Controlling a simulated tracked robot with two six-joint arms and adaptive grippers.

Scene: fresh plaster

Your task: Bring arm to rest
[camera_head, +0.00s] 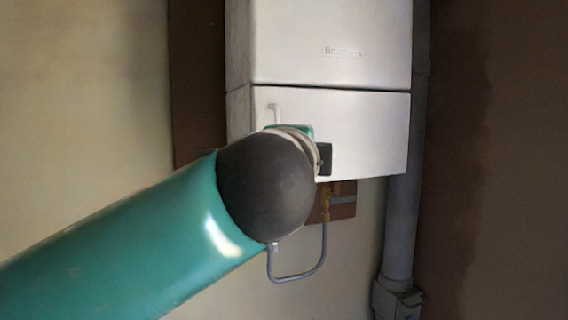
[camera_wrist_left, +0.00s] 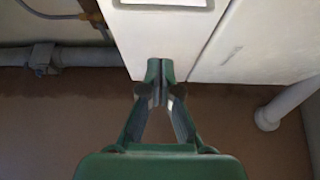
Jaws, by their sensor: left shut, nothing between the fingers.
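My left arm comes in from the lower left in the head view, thick and green with a dark rounded joint. This joint hides most of my left gripper there. In the left wrist view my left gripper (camera_wrist_left: 158,82) has its fingertips together, with nothing between them. The tips overlap the lower edge of a white panel; I cannot tell whether they touch it. My right arm and gripper are in neither view.
A white wall unit (camera_head: 330,45) has a lower panel (camera_head: 370,130) with a small handle (camera_head: 275,112), just behind my arm. A grey vertical pipe (camera_head: 402,230) runs at its right. A bent thin pipe (camera_head: 322,262) hangs below. Bare wall (camera_head: 80,80) lies left.

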